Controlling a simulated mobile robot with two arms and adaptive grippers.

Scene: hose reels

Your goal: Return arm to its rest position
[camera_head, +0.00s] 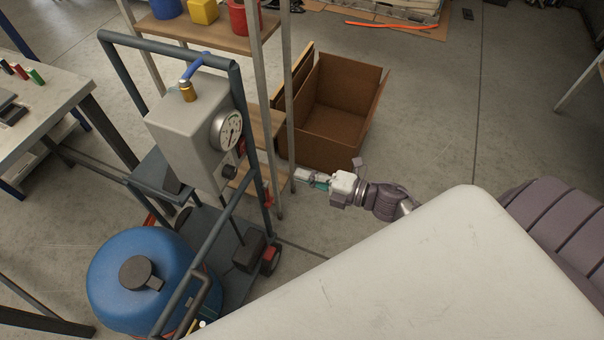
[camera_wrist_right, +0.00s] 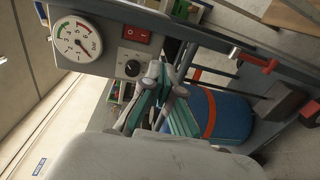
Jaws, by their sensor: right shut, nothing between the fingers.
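My right gripper (camera_head: 312,179) is shut and empty. In the head view it points left toward the wheeled cart, with floor visible below it. In the right wrist view its grey and green fingers (camera_wrist_right: 160,88) come together in front of the cart's control box, near a black knob (camera_wrist_right: 132,68). I cannot tell the exact gap to the box, but no contact shows. My left gripper is not in view.
The cart carries a grey box (camera_head: 185,125) with a round gauge (camera_head: 227,130) and a blue tank (camera_head: 140,278). A shelf (camera_head: 205,35) and an open cardboard box (camera_head: 340,95) stand behind. A workbench (camera_head: 50,95) is at left.

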